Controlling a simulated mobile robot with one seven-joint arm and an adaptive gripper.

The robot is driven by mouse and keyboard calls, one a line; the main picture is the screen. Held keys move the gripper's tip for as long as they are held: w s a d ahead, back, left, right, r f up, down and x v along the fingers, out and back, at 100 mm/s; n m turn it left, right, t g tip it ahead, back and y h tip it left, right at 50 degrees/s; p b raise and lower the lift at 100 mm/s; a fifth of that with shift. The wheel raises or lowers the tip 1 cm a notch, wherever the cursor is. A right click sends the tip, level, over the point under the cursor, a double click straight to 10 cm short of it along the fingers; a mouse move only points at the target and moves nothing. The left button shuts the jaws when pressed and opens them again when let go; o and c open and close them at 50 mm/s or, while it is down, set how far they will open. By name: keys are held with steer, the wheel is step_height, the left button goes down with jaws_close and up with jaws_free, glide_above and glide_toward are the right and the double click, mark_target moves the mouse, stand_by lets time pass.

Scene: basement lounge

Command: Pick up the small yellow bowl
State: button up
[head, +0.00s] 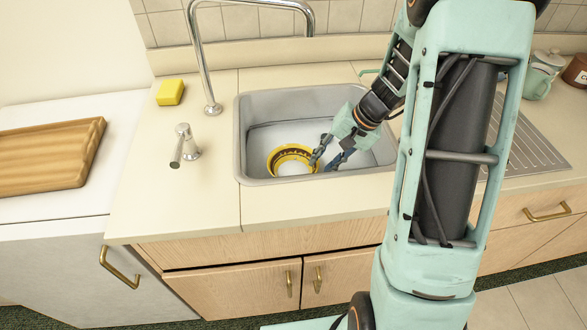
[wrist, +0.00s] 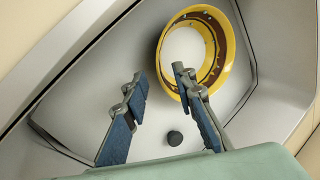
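The small yellow bowl (head: 293,149) sits in the sink basin, left of my gripper (head: 321,163) in the head view. It is upright, with a dark patterned band inside and a pale bottom. The bowl also shows at the top of the wrist view (wrist: 229,45). My gripper (wrist: 159,74) is open and empty, its two blue-grey fingers spread. In the wrist view the right finger overlaps the bowl's near rim and the left finger lies outside it. I cannot tell whether the right finger touches the bowl.
The steel sink (head: 255,108) has raised walls around the bowl, and its drain (wrist: 175,138) shows between my fingers. A tall faucet (head: 205,75), a soap dispenser (head: 184,145) and a yellow sponge (head: 170,92) stand left of the sink. A wooden board (head: 45,155) lies farther left.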

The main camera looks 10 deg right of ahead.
mark_target(317, 167)
steer(key=x, duration=0.5)
steer(key=shift+w+a+f, duration=0.1)
steer(key=shift+a, duration=0.05)
jaws_close()
